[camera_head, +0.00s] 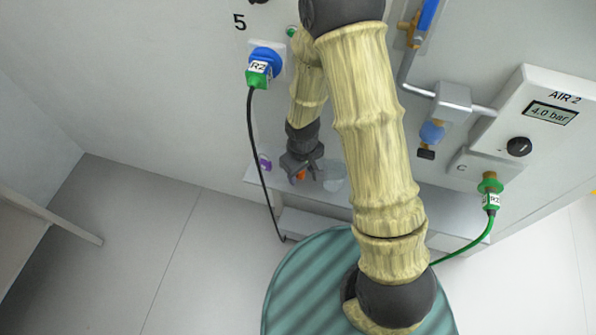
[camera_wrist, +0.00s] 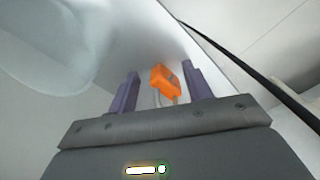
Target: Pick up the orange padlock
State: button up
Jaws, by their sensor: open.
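The orange padlock (camera_wrist: 165,80) shows in the wrist view between the two purple-grey fingers of my gripper (camera_wrist: 160,90), its pale shackle pointing toward the palm. There are gaps between the padlock and both fingers. In the head view my gripper (camera_head: 301,178) is low over the grey shelf, and a small orange part of the padlock (camera_head: 301,175) shows at its fingers. The gripper is open. I cannot tell how far the padlock lies from the fingertips in depth.
A clear round container (camera_head: 333,175) stands just right of my gripper on the shelf (camera_head: 452,231). A black cable (camera_head: 262,165) hangs from a blue-and-green plug (camera_head: 260,68) past the shelf's left end.

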grip_shut()
jog(key=shift+r, duration=0.1)
jog(key=shift+s+a+r, duration=0.1)
jog(key=shift+s+r, duration=0.1)
jog(key=shift+r, duration=0.3)
notch_tip(320, 180, up, 6)
jog(key=shift+f+p, duration=0.1)
jog(key=shift+p, duration=0.9)
jog(key=s+a+b, duration=0.4)
jog(key=s, duration=0.6)
jog(key=shift+s+f, duration=0.2)
jog(key=shift+s, duration=0.1)
jog(key=shift+b, duration=0.6)
